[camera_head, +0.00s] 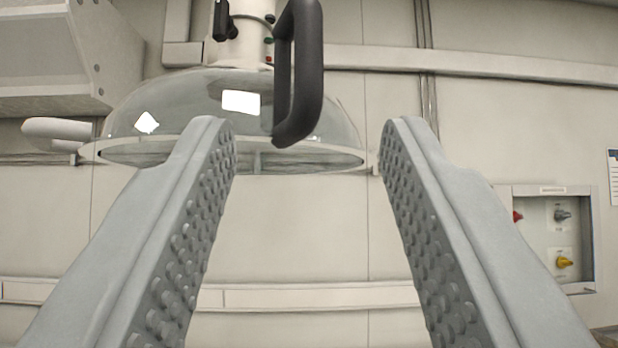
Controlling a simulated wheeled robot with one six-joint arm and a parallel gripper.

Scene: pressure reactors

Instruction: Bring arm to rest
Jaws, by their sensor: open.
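My gripper (308,150) fills the lower part of the view. Its two grey fingers with studded inner pads stand wide apart, and nothing is between them. Beyond the fingertips is a clear glass dome (185,98) with a pale rim, partly covered by the left finger. A dark looped handle (312,70) hangs in front of the dome, near and above the gap between the fingertips. The fingers do not appear to close on it. The rest of my arm is not in view.
A white fume hood or cabinet (60,50) is at the upper left. A recessed wall panel (553,289) with red, grey and yellow fittings is at the right. A pale wall with horizontal rails (470,62) stands behind.

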